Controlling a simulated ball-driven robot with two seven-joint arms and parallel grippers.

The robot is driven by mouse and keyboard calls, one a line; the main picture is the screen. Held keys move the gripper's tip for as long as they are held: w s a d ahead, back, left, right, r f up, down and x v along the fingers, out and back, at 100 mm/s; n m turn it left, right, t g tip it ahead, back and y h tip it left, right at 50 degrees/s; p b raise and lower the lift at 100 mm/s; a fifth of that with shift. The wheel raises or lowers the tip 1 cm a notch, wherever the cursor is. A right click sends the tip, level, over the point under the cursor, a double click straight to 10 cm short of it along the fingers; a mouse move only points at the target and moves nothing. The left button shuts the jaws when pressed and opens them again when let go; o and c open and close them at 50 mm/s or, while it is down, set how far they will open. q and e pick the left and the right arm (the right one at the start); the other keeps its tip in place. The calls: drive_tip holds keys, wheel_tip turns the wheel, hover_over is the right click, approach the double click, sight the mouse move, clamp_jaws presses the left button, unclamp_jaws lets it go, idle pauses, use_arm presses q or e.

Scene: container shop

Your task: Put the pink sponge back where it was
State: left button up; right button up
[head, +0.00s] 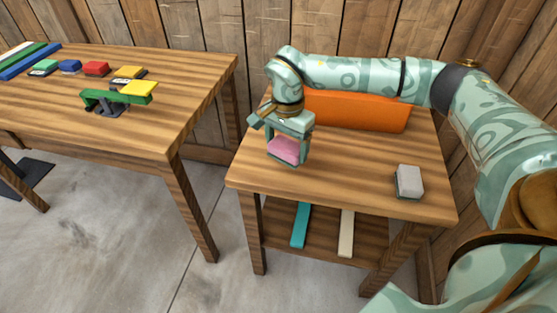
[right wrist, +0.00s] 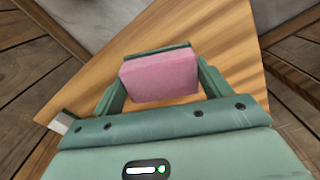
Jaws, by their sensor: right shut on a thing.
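The pink sponge (head: 285,149) is a small block between the fingers of my right gripper (head: 287,152), over the left part of the small wooden table (head: 345,183). The right wrist view shows the sponge (right wrist: 160,76) between the two green fingers of the right gripper (right wrist: 160,80), which are shut on it. A dark green edge shows behind the sponge there. I cannot tell whether the sponge touches the tabletop. My left gripper is not in view.
An orange box (head: 355,110) stands at the back of the small table. A grey-white block (head: 408,181) lies at its right front. Teal (head: 300,225) and cream (head: 346,233) strips lie on the lower shelf. A larger table (head: 150,75) with several coloured blocks stands left, across a gap.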

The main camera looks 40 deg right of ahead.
sight(282, 165)
drive_tip(key=shift+w+d+f+b, duration=0.15)
drive_tip(key=shift+w+f+b, duration=0.25)
drive_tip(key=shift+w+f, duration=0.55)
wheel_tip(282, 165, down, 4)
drive_tip(key=b, duration=0.2)
drive_tip(key=shift+w+b, duration=0.1)
drive_tip(key=shift+b, duration=0.2)
drive_tip(key=shift+c, duration=0.4)
drive_tip(key=shift+o, duration=0.2)
drive_tip(key=shift+r, duration=0.25)
drive_tip(key=shift+c, duration=0.2)
drive_tip(key=o, duration=1)
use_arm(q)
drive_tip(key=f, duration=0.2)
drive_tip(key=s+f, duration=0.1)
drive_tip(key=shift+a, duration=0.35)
